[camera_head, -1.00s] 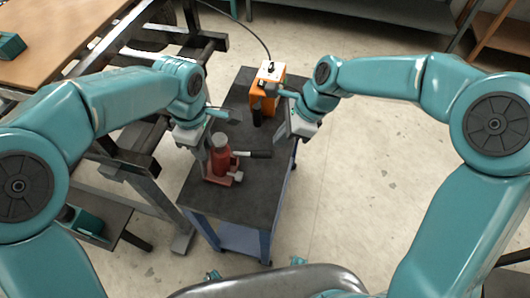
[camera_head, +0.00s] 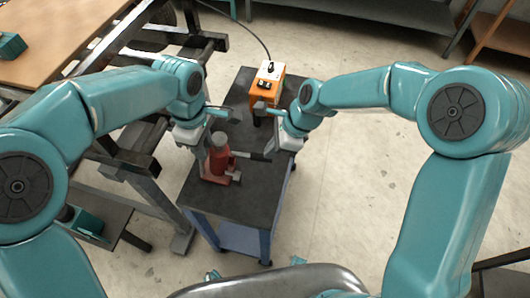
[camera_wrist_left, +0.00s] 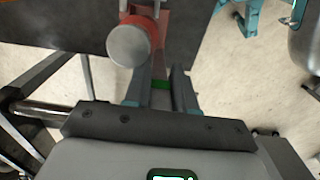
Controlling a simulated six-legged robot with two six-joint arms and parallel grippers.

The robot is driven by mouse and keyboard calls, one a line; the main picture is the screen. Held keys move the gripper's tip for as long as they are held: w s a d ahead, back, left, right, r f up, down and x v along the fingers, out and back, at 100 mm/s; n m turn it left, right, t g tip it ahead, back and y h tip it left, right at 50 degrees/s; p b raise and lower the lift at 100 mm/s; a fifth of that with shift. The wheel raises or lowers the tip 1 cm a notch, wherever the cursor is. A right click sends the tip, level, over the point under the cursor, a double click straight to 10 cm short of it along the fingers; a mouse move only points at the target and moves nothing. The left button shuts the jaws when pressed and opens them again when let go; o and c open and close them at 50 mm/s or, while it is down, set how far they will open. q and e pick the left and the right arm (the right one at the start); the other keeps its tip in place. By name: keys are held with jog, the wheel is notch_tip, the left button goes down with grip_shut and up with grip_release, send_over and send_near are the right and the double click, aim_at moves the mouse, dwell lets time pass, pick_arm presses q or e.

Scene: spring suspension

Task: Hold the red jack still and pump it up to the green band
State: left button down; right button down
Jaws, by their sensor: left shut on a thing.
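The red jack (camera_head: 217,162) stands on the dark top of a small cart, with a round grey cap. It also shows in the left wrist view (camera_wrist_left: 158,22), where the cap (camera_wrist_left: 129,45) is close. My left gripper (camera_head: 207,155) is shut on the jack from its left side; the exact contact is partly hidden. A small green strip (camera_wrist_left: 161,85) shows between its fingers. The jack's dark handle (camera_head: 251,155) points right. My right gripper (camera_head: 270,149) is at the handle's outer end; whether its fingers are open or shut around it is not clear.
An orange box with a white top (camera_head: 268,80) and a cable stands at the cart's far end. The cart top (camera_head: 240,205) is clear in front of the jack. A workbench frame (camera_head: 150,190) stands close on the left. Open floor lies to the right.

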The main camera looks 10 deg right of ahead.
notch_tip(320, 180, down, 3)
jog(key=shift+s+f, duration=0.1)
jog(key=shift+f, duration=0.3)
pick_arm(q)
jog(key=shift+s+f, duration=0.15)
jog(key=shift+f, duration=0.25)
pick_arm(e)
jog(key=d, duration=0.1)
jog(key=d+r, duration=0.1)
jog(key=d, duration=0.1)
jog(key=shift+s+d, duration=0.1)
jog(key=w+v, duration=0.1)
jog(key=v, duration=1.1)
jog(key=shift+s+r, duration=0.2)
jog(key=shift+s, duration=0.25)
